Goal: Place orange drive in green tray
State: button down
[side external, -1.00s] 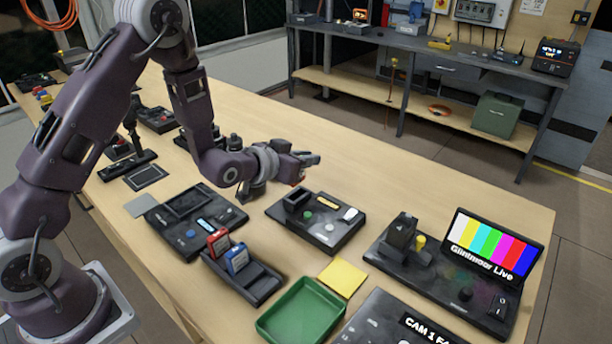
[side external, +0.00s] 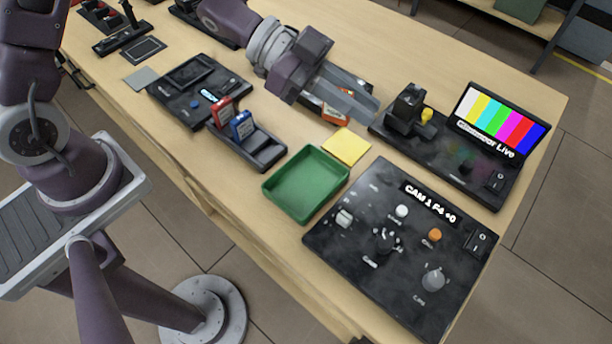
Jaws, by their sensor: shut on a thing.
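My gripper (side external: 350,103) is shut on the orange drive (side external: 335,117), whose orange and white end shows below the fingers. The rest of the drive is hidden by the fingers. The gripper is tilted, above the table behind the green tray and left of the colour-bar monitor unit. The green tray (side external: 268,187) lies on the table at the middle, open and empty.
A yellow note (side external: 346,146) lies between tray and gripper. A black holder (side external: 268,153) with a red drive (side external: 222,114) and a blue drive (side external: 241,126) stands left of the tray. A camera control panel (side external: 340,247) lies at front right; the monitor unit (side external: 440,165) stands behind it.

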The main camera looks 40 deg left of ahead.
jog(key=s+f+m+g, duration=0.2)
jog(key=s+m+g, duration=0.1)
jog(key=s+g, duration=0.15)
send_over(331, 185)
jog(key=shift+t+h, duration=0.3)
jog(key=shift+t, duration=0.05)
notch_tip(331, 185, down, 9)
jog(key=shift+r, duration=0.1)
jog(key=shift+f, duration=0.2)
jog(key=c, duration=1.4)
grip_release()
